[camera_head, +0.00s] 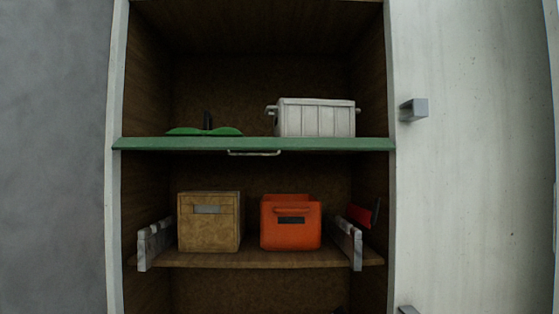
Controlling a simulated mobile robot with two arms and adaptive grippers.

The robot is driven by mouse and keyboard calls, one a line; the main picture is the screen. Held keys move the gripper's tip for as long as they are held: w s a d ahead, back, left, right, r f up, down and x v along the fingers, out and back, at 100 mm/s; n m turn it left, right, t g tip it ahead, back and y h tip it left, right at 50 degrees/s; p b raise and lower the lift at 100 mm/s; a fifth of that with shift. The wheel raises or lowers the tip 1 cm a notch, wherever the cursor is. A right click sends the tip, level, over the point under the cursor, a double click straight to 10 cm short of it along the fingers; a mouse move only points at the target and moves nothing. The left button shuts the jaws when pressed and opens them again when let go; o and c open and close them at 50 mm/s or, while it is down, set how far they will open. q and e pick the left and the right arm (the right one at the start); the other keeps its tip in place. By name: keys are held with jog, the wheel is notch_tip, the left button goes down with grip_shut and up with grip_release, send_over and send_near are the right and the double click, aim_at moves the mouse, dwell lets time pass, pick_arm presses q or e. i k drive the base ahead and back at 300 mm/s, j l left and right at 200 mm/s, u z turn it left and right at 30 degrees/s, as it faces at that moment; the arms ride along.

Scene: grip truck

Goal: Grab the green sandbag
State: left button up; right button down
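A low green object (190,132) lies on the upper shelf, left of centre. It looks like the green sandbag, with a dark upright piece (208,120) rising at its middle. Its lower part is hidden behind the shelf's front edge. Neither of my grippers is in view.
The upper shelf has a green front edge (170,144) with a handle (254,153). A white-grey crate (315,118) stands right of the green object. Below are a tan box (209,230), an orange bin (290,236) and a red item (361,215). A pale door (470,180) is at right.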

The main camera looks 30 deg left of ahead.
aim_at(224, 132)
jog(key=u, duration=1.4)
